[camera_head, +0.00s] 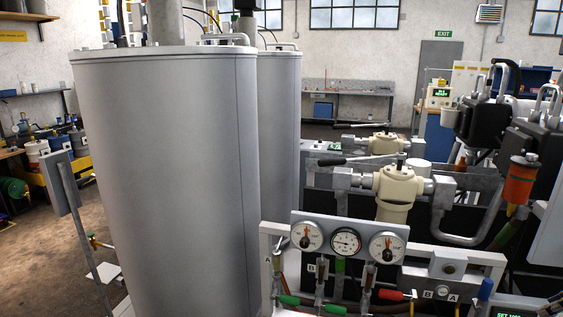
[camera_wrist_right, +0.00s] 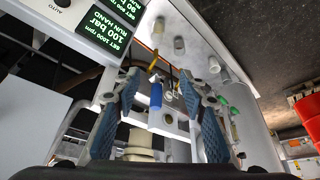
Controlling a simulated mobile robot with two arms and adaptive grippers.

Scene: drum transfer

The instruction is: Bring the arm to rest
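My right gripper (camera_wrist_right: 169,88) shows in the wrist view with its two blue-padded fingers spread wide apart, and I see nothing held between them. A blue valve handle (camera_wrist_right: 156,95) appears in the gap between the fingers, beyond them; I cannot tell how far. In the head view only a small dark and blue bit of what looks like this gripper (camera_head: 554,304) shows at the lower right edge. My left gripper is in neither view.
Tall grey drums (camera_head: 165,180) fill the left middle. Three round gauges (camera_head: 345,242) and coloured valve handles stand low in front. Cream pump housings (camera_head: 397,185) and an orange cylinder (camera_head: 520,182) are at the right. Lit displays (camera_wrist_right: 105,35) show upper left in the wrist view. Open floor (camera_head: 35,245) lies far left.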

